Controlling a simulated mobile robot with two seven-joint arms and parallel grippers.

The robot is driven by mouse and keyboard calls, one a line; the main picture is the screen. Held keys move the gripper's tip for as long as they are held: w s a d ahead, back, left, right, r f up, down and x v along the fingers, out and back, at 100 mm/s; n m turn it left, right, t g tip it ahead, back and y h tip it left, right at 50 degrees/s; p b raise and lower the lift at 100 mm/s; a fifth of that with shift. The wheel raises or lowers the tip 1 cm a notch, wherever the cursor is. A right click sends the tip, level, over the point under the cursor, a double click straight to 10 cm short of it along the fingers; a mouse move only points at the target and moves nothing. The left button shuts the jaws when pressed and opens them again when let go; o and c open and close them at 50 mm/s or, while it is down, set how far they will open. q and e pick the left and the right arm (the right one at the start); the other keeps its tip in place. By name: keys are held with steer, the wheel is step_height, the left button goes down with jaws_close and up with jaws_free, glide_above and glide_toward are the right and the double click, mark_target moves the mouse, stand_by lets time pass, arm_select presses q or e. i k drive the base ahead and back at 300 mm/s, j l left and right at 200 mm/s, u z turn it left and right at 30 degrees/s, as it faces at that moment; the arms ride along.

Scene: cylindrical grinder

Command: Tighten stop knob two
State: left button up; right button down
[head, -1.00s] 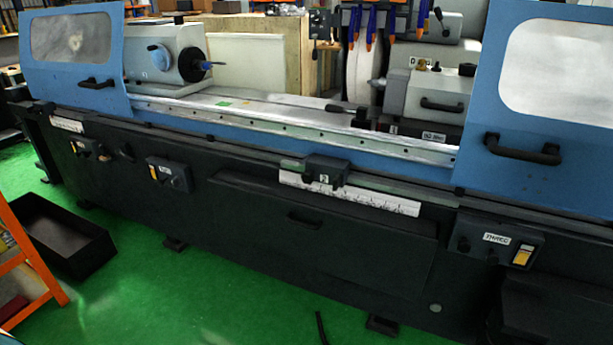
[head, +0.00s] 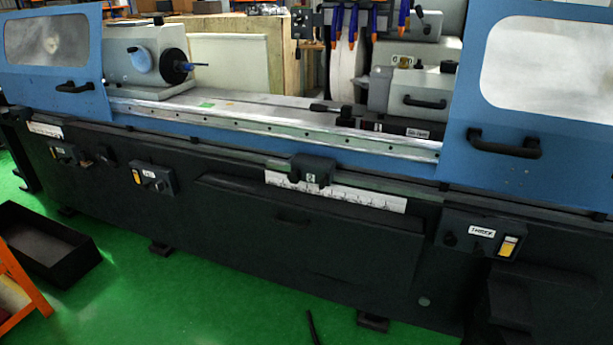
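A dark stop block (head: 312,171) with a small white label, which seems to read 2, sits on the front rail of the grinder, above a white scale strip (head: 375,198). A knob on this block cannot be made out clearly, nor how tight it is. Neither of my grippers is in view, and nothing touches the block.
The long blue and black grinder fills the view, with handled guard doors at left (head: 55,60) and right (head: 540,110). Switch boxes (head: 153,180) and (head: 480,236) protrude from its front. A black tray (head: 75,268) and an orange frame (head: 22,285) stand at lower left.

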mark_target(294, 176)
steer(key=u, duration=0.5)
steer(key=i+u, duration=0.1)
steer(key=u, duration=0.4)
steer(key=l+u, duration=0.1)
steer(key=u, duration=0.85)
steer(key=l+u, duration=0.1)
steer(key=u, duration=0.9)
steer(key=l+u, duration=0.15)
steer(key=u, duration=0.8)
steer(key=l+u, duration=0.1)
steer(key=u, duration=0.3)
steer(key=k+u, duration=0.1)
steer(key=u, duration=0.25)
steer(key=l+u, duration=0.15)
steer(key=u, duration=0.25)
steer(key=k+u, duration=0.15)
steer(key=u, duration=0.25)
steer(key=k+z, duration=0.4)
steer(key=k+l+z, duration=0.1)
steer(key=k+z, duration=0.45)
steer(key=z, duration=0.7)
steer(key=k+l+z, duration=0.1)
steer(key=z, duration=0.3)
steer(key=k+l+z, duration=0.1)
steer(key=z, duration=0.3)
steer(key=k+l+z, duration=0.15)
steer(key=z, duration=1.6)
